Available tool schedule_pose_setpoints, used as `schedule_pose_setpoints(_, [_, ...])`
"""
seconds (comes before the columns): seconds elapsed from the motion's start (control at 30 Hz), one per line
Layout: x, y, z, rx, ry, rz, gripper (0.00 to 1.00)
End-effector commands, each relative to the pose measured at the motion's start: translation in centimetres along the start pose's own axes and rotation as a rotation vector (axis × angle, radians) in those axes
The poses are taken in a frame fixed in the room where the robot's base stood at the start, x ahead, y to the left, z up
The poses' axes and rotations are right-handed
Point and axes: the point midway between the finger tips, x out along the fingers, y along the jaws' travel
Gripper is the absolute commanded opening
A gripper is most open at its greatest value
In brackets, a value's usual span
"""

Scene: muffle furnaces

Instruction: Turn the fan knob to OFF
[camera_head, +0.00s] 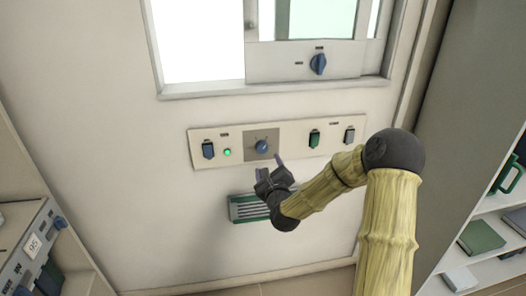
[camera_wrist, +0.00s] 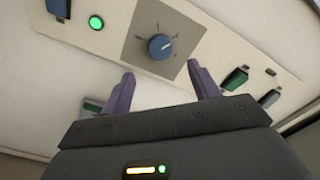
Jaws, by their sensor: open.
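The fan knob appears to be the round blue knob (camera_head: 262,146) on a grey square plate in the middle of the wall panel (camera_head: 205,160). In the wrist view the knob (camera_wrist: 160,46) shows a pale pointer line aimed to the upper right, with tick marks around it. Its labels are too small to read. My gripper (camera_head: 268,168) is just below the knob in the head view. In the wrist view my gripper (camera_wrist: 160,80) is open, its two purple fingers spread below the knob on either side, with nothing between them. I see no contact with the knob.
A lit green lamp (camera_head: 227,152) and a dark blue switch (camera_head: 208,150) sit left of the knob. A green switch (camera_head: 314,139) and a grey one (camera_head: 349,135) sit right. Another blue knob (camera_head: 318,64) is on the window sash above. A green-framed vent (camera_head: 246,208) is below.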

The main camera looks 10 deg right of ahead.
Motion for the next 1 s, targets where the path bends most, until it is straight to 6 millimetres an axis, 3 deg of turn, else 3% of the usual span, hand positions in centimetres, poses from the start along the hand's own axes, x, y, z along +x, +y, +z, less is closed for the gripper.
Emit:
schedule_pose_setpoints(0.6, [8.9,0.1,0.1,0.0,-0.001,0.001,0.61])
schedule_pose_setpoints(1.0, [9.6,0.1,0.0,-0.001,0.0,0.001,0.61])
